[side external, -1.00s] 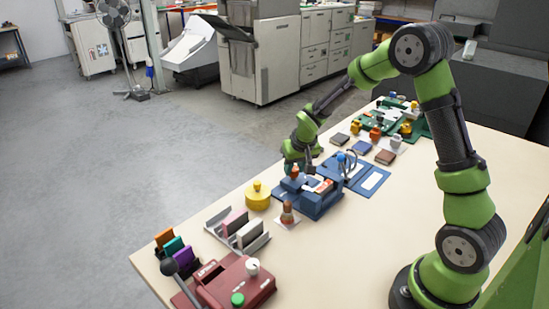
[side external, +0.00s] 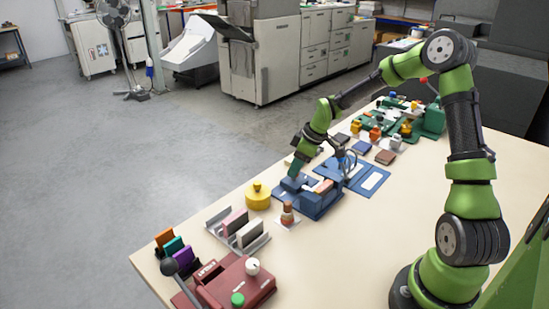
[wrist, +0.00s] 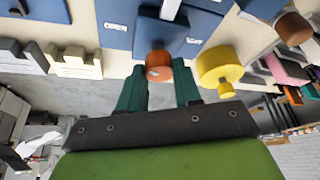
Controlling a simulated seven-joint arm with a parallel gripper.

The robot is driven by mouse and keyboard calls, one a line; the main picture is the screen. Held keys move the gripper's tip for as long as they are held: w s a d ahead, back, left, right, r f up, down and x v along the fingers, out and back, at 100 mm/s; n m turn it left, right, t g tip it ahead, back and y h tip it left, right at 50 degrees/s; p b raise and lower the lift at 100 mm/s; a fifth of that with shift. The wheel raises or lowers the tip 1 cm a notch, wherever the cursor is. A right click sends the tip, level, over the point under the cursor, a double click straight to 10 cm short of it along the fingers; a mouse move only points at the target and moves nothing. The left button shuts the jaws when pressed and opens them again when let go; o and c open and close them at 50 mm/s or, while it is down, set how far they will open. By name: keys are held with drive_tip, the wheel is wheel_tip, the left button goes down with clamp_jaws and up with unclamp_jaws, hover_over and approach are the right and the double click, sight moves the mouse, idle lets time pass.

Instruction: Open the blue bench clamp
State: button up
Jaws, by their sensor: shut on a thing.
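The blue bench clamp (side external: 318,202) stands on the table, with a salmon block (side external: 323,187) lying across its top. Its lever ends in an orange-red knob (wrist: 158,66), which sits between my fingers in the wrist view. My gripper (side external: 294,174) is at the left end of the clamp and shut on the knob; its teal fingers (wrist: 160,88) also show in the wrist view. A label reading OPEN (wrist: 115,27) lies on the clamp to the left of the lever, and a second label (wrist: 193,40) to the right is too small to read. The side view hides the knob behind my fingers.
A yellow lidded pot (side external: 258,197) stands close left of the clamp. A brown-knobbed stamp (side external: 287,214) is in front of it. A blue folder-like board (side external: 372,180) lies behind right. A rack of plates (side external: 238,232) and a red device (side external: 235,285) are nearer the camera.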

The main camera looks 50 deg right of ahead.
drive_tip(key=n+y, duration=0.1)
drive_tip(key=n, duration=0.2)
drive_tip(key=shift+g, duration=0.4)
drive_tip(key=shift+n, duration=0.5)
drive_tip(key=shift+d+f, duration=0.1)
drive_tip(key=o, duration=1)
drive_tip(key=shift+o, duration=0.2)
drive_tip(key=v, duration=1.7)
drive_tip(key=shift+w, duration=0.2)
drive_tip(key=shift+d, duration=0.15)
